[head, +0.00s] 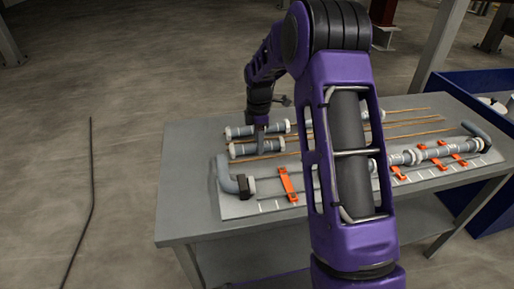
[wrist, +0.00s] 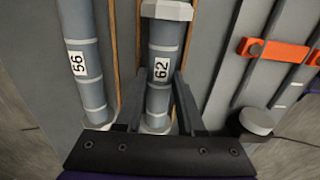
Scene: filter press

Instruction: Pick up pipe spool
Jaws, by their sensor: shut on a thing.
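A grey pipe spool labelled 62 (wrist: 160,52) with pale end flanges lies between the two fingers of my gripper (wrist: 160,88) in the wrist view. The fingers are shut on it from both sides, near its lower end. In the head view, this spool (head: 243,150) is the nearer of two short spools at the table's left, with my gripper (head: 261,142) over it. It appears to be at table level; I cannot tell whether it is lifted. A second spool labelled 56 (wrist: 82,58) lies parallel beside it, outside the fingers.
Thin brown rods (head: 400,123) lie along the table (head: 190,200). A grey plate (head: 240,208) in front holds bent pipe ends, a pipe run (head: 437,152) and orange clamps (head: 287,185). A blue bin (head: 470,85) stands at right. My arm hides the table's middle.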

